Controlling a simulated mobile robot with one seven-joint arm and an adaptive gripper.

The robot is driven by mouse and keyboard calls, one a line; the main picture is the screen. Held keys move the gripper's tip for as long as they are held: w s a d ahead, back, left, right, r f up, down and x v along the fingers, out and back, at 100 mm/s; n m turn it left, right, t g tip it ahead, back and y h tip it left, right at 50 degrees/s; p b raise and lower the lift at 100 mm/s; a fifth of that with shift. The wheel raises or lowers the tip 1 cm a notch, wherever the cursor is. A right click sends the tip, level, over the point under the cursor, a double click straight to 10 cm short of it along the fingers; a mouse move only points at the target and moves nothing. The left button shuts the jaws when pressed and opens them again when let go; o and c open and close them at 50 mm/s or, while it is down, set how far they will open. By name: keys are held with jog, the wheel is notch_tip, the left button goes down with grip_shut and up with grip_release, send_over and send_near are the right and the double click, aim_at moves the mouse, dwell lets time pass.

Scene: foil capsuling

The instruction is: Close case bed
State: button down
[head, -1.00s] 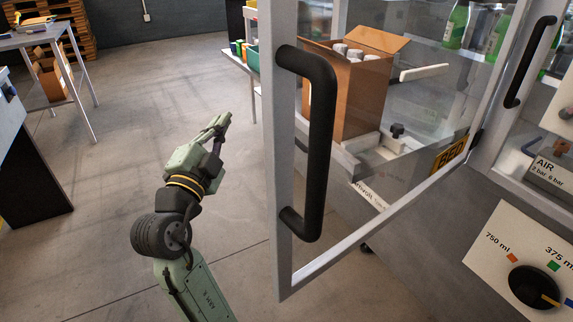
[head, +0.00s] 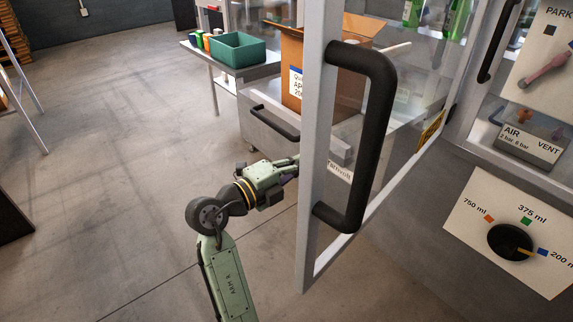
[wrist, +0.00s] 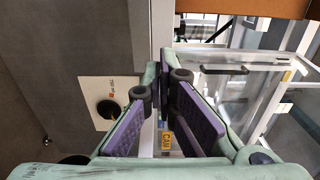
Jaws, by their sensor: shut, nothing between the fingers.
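The case bed (head: 256,133) sticks out of the machine in the head view, with a black bar handle (head: 275,124) on its front. An open cardboard case (head: 292,62) stands on it. The open glass door hides part of the bed. My gripper (head: 288,166) reaches right, low in front of the bed, its fingertips partly behind the door frame. In the wrist view my gripper (wrist: 168,74) is shut and empty, its purple pads angled together. Whether it touches the bed cannot be told.
The glass door with a large black handle (head: 365,140) stands open close in front. A dial panel (head: 510,240) is at right; its dial also shows in the wrist view (wrist: 107,108). A table with a green bin (head: 238,50) stands behind.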

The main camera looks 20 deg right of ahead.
jog(key=p+x, duration=0.2)
jog(key=x, duration=0.4)
jog(key=shift+d, duration=0.25)
jog(key=shift+w, duration=0.1)
